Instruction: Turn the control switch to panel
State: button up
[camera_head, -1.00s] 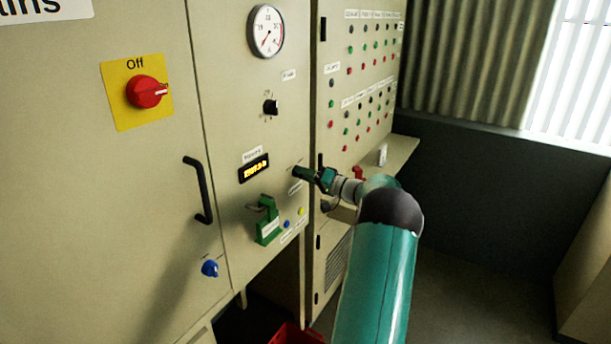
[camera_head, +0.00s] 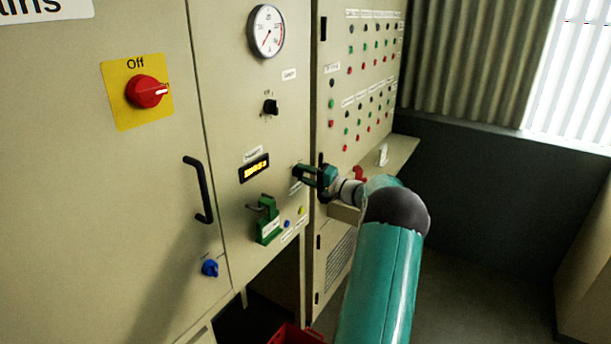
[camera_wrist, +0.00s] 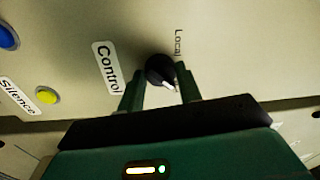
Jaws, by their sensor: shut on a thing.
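The control switch (camera_wrist: 160,70) is a round black knob with a white pointer, on the beige panel beside a "Control" label (camera_wrist: 106,68). A "Local" label (camera_wrist: 178,43) stands by the knob. The pointer slants toward the lower right in the wrist view. My gripper (camera_wrist: 160,88) has one finger on each side of the knob and is shut on it. In the head view my gripper (camera_head: 300,173) is at the panel, right of the lit display (camera_head: 254,169), and its fingers hide the knob there. Any "panel" marking is not visible.
A yellow button (camera_head: 302,210) and a blue button (camera_head: 287,223) sit below the gripper, with a green lever bracket (camera_head: 267,222) to their left. A black knob (camera_head: 271,107) is above. A ledge (camera_head: 401,154) juts out at the right.

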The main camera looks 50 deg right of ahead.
jog(key=o, duration=1)
jog(key=shift+s, duration=0.1)
jog(key=s, duration=0.9)
jog(key=s+d+f, duration=0.1)
jog(key=s, duration=0.3)
jog(key=shift+s+d, duration=0.1)
jog(key=shift+s, duration=0.15)
